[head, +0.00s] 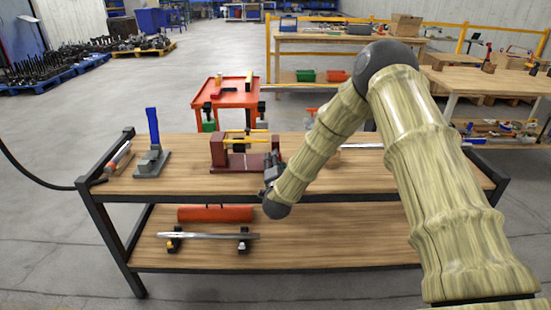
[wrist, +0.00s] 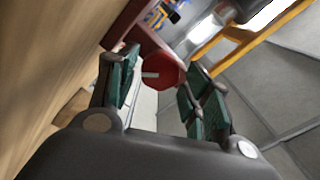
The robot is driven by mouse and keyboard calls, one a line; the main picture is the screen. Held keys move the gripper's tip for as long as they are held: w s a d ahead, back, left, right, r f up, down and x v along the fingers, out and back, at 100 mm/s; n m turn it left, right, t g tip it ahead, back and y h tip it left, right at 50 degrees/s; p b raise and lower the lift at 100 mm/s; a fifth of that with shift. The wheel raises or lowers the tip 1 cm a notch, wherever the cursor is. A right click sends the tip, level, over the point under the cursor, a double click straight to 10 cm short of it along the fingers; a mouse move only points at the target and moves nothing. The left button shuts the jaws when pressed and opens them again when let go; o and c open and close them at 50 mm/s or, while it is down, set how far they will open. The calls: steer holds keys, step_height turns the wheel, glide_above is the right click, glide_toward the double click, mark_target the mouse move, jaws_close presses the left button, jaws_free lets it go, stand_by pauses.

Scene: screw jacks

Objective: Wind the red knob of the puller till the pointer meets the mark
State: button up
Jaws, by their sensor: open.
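The puller (head: 232,152) is a dark red frame with a yellow bar, standing on the wooden workbench. Its red knob (wrist: 163,72) shows in the wrist view as a faceted red disc with a small pale tab at its middle. My gripper (head: 272,172) is at the puller's right end in the head view. In the wrist view my gripper (wrist: 160,92) is open, with one green-padded finger on each side of the knob. The knob lies beyond or between the fingertips; I cannot tell whether they touch it. The pointer and the mark cannot be made out.
A grey stand with a blue upright (head: 152,145) is left of the puller on the workbench (head: 190,180). The lower shelf holds a red cylinder (head: 215,213) and a metal bar (head: 207,236). A red cart (head: 229,98) stands behind. The bench between stand and puller is clear.

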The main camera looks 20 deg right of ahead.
steer(key=shift+x, duration=1.5)
steer(key=c, duration=0.7)
steer(key=shift+c, duration=0.2)
steer(key=shift+f+m, duration=0.1)
steer(key=shift+m, duration=0.2)
steer(key=m+b, duration=0.2)
steer(key=b, duration=0.1)
steer(key=shift+d+f, duration=0.1)
steer(key=shift+f, duration=0.05)
steer(key=m+b, duration=0.3)
steer(key=shift+m+b, duration=0.55)
steer(key=shift+m, duration=0.15)
